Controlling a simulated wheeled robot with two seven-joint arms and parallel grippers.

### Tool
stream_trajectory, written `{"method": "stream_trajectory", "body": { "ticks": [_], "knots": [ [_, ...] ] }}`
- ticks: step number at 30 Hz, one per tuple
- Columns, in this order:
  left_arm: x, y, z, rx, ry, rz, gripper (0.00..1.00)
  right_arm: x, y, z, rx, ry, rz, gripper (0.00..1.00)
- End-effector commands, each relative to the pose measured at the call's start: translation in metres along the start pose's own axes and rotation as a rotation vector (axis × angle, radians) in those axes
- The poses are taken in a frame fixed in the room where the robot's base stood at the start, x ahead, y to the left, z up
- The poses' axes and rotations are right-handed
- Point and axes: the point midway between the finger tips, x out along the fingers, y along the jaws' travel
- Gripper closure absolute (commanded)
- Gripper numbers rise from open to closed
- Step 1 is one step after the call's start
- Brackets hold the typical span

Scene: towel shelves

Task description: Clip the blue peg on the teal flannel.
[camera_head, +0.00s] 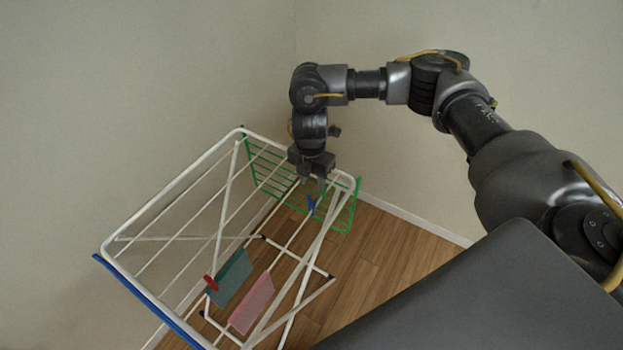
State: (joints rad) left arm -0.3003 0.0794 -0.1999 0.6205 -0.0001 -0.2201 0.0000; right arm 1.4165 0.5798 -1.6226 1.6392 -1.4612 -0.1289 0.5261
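The teal flannel (230,280) hangs over a rail of the white drying rack, in the lower middle of the head view. A red peg (211,283) sits at its left edge. The blue peg (311,205) is at the rack's far right end, in front of the green rack part. My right gripper (312,184) points down just above the blue peg, its fingers apart. Whether a finger touches the peg is too small to tell. My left gripper is not in view.
The white drying rack (172,194) has thin rails and a blue bar (132,286) at its near left edge. A pink flannel (252,303) hangs right of the teal one. A green wire rack (343,217) is at the far end. Walls stand close behind.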

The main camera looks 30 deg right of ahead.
Motion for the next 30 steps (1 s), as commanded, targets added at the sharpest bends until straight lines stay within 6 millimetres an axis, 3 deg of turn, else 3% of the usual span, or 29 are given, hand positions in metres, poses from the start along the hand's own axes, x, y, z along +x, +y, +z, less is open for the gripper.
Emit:
{"method": "stream_trajectory", "body": {
  "ticks": [8, 17, 24, 30],
  "knots": [
    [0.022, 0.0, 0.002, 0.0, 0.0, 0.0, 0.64, 0.022, 0.0, -0.001, -0.001, 0.001, 0.001, 0.6],
    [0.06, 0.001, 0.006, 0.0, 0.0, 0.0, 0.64, 0.059, 0.0, -0.001, -0.001, 0.001, 0.001, 0.6],
    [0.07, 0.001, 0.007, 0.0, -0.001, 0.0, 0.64, 0.081, 0.001, -0.001, -0.001, 0.002, 0.001, 0.6],
    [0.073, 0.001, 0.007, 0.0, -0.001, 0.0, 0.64, 0.089, 0.001, -0.001, -0.001, 0.001, 0.002, 0.6]
  ]
}}
